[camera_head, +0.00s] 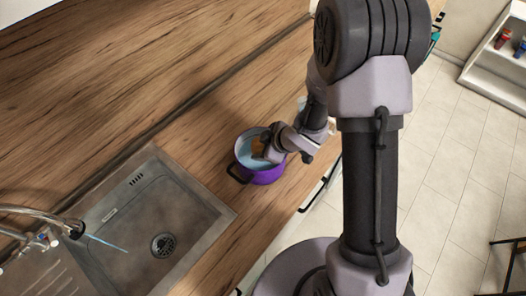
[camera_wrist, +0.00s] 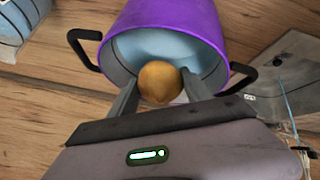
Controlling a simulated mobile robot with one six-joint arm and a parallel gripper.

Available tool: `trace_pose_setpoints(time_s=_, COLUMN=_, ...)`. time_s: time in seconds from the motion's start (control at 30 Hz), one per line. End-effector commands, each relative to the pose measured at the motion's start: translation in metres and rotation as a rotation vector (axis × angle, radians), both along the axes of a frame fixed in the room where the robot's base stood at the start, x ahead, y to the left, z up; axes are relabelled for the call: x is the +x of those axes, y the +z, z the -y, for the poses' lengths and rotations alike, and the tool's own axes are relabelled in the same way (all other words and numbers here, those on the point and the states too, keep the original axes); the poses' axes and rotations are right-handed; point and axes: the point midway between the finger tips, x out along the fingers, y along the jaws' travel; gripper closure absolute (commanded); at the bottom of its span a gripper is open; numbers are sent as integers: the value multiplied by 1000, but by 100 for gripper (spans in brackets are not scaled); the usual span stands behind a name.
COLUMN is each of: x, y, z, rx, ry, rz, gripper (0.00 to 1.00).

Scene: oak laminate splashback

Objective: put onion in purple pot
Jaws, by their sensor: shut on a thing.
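The purple pot (camera_head: 265,175) stands on the wooden counter to the right of the sink, with a pale blue inside and black handles. In the wrist view the pot (camera_wrist: 208,22) opens toward the camera. The round brown onion (camera_head: 258,148) is at the pot's mouth in the head view. In the wrist view the onion (camera_wrist: 159,83) sits between the two grey fingers of my gripper (camera_wrist: 157,82). My gripper is shut on it, with the fingertips reaching into the pot's opening. I cannot tell whether the onion touches the pot's floor.
The metal sink (camera_head: 150,215) with its drain lies left of the pot, and a tap (camera_head: 45,225) reaches over it from the left. The counter (camera_head: 130,70) behind is mostly bare. A blue-and-white object (camera_wrist: 20,25) shows at the wrist view's upper left.

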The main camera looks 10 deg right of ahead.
Motion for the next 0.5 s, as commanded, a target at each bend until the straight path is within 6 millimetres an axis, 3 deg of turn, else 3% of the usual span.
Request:
trace_pose_setpoints(time_s=0.07, x=0, y=-15, z=0, rx=0, ry=-1, rz=-2, gripper=88)
trace_pose_setpoints(time_s=0.5, x=0, y=-20, z=0, rx=0, ry=0, rz=0, gripper=88)
